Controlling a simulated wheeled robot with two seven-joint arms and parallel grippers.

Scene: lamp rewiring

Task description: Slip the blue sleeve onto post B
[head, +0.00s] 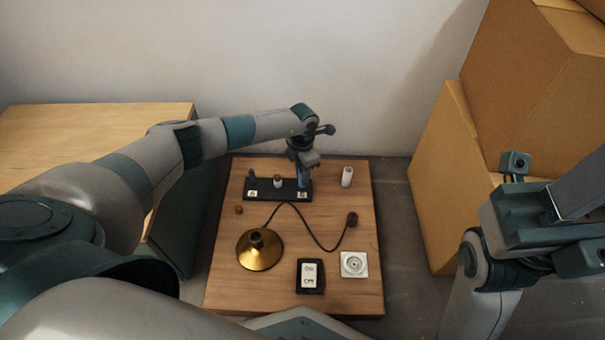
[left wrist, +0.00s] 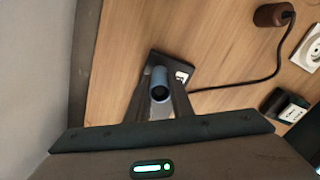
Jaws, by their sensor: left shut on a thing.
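The blue sleeve (head: 303,179) is held upright in my left gripper (head: 303,176), at the B end of the black stand (head: 268,196). In the left wrist view the sleeve (left wrist: 160,84) sits between the two fingers, its round, dark opening facing the camera. Post B is hidden by the sleeve and gripper, so I cannot tell whether the sleeve is around it or just above it. Post A (head: 252,176) stands dark and bare at the stand's left end. My right arm shows at the right edge, away from the table; its fingertips cannot be made out.
A short white-sided piece (head: 278,181) stands mid-stand; a white cylinder (head: 347,177) stands to the right. A brass lamp base (head: 260,251), cord (head: 314,236), black box (head: 310,276) and white socket (head: 354,264) lie nearer. Cardboard boxes (head: 435,175) are right of the table.

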